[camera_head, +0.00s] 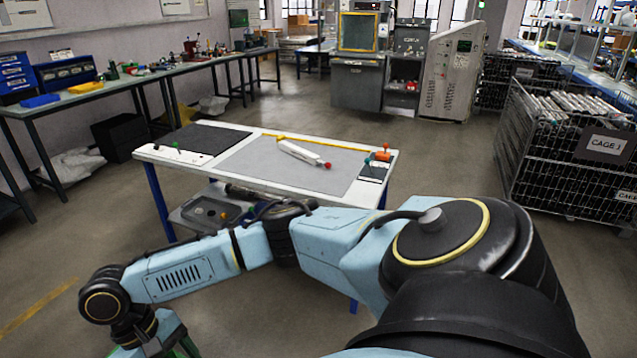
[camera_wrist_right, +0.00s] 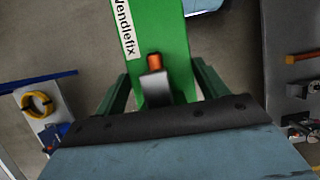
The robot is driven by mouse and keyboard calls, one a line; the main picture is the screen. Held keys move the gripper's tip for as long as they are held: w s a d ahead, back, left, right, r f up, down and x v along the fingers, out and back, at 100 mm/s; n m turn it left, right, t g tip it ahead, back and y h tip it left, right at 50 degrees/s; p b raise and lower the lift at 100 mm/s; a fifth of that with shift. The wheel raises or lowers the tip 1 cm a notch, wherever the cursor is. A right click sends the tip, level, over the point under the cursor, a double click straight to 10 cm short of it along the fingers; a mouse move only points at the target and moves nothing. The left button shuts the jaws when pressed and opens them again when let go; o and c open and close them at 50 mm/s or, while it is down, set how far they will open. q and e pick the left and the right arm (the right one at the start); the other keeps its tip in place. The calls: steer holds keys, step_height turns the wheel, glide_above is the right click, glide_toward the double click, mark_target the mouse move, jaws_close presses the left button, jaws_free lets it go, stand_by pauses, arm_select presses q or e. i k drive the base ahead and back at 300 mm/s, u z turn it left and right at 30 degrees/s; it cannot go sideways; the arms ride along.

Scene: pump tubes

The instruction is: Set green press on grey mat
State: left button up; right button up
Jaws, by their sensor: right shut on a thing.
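A light grey mat (camera_head: 255,165) lies on the middle of the white-topped table, with a white press (camera_head: 300,153) with a red tip lying at a slant on it. My right gripper (camera_wrist_right: 160,85) is shut on the green press (camera_wrist_right: 165,25), whose white label reads "Vendlefix". An orange knob on a grey stem shows on its near side. In the head view my right arm reaches across to the lower left, and only a bit of green shows at its end, low in the picture and away from the table. My left gripper is out of view.
A tray (camera_head: 208,213) sits on the lower shelf. A wire cage (camera_head: 560,150) stands at right.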

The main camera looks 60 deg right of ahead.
mark_target(284, 170)
steer(key=z, duration=0.95)
steer(key=i, duration=1.4)
steer(key=z, duration=0.85)
steer(key=i, duration=1.75)
steer(key=z, duration=0.45)
steer(key=i, duration=0.5)
steer(key=z, duration=0.15)
